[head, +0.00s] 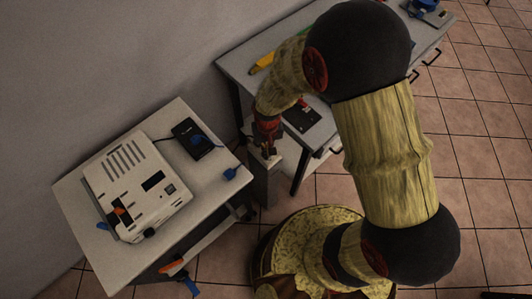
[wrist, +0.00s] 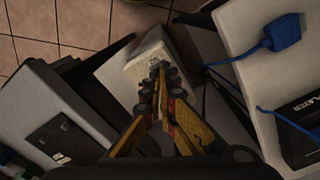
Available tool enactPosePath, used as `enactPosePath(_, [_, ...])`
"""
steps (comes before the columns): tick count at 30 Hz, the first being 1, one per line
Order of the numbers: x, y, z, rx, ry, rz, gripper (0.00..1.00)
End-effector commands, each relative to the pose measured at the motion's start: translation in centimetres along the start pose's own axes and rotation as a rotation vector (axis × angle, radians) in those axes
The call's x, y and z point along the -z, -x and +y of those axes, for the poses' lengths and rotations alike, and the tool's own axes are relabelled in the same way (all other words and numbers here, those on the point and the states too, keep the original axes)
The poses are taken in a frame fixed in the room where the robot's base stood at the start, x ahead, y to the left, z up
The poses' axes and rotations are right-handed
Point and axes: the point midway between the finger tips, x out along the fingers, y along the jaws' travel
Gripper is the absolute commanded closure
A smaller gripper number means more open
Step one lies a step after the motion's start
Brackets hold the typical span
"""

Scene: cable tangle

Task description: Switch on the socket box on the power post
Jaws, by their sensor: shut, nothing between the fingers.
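The power post (head: 263,187) stands in the gap between the two tables in the head view. The pale socket box (head: 272,161) sits on its top, partly covered by my gripper. In the wrist view the socket box (wrist: 148,48) is a whitish block just beyond my fingertips. My gripper (head: 268,151) points down over the box. In the wrist view its yellow and black fingers (wrist: 160,72) are together with nothing between them. The tips are at or very near the box; I cannot tell if they touch. The switch itself cannot be made out.
A white table (head: 215,215) on the left carries a beige device (head: 135,190), a black adapter (head: 192,139) and a blue plug (head: 231,174); the plug also shows in the wrist view (wrist: 284,33). A grey desk (head: 235,62) stands close behind. Orange and blue connectors hang below the white table.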

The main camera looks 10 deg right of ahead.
Motion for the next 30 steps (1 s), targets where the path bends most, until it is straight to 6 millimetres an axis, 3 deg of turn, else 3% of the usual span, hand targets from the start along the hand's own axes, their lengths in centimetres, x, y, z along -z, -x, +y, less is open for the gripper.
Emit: enactPosePath(30, [-0.01, -0.74, 0.0, 0.0, 0.0, 0.0, 1.0])
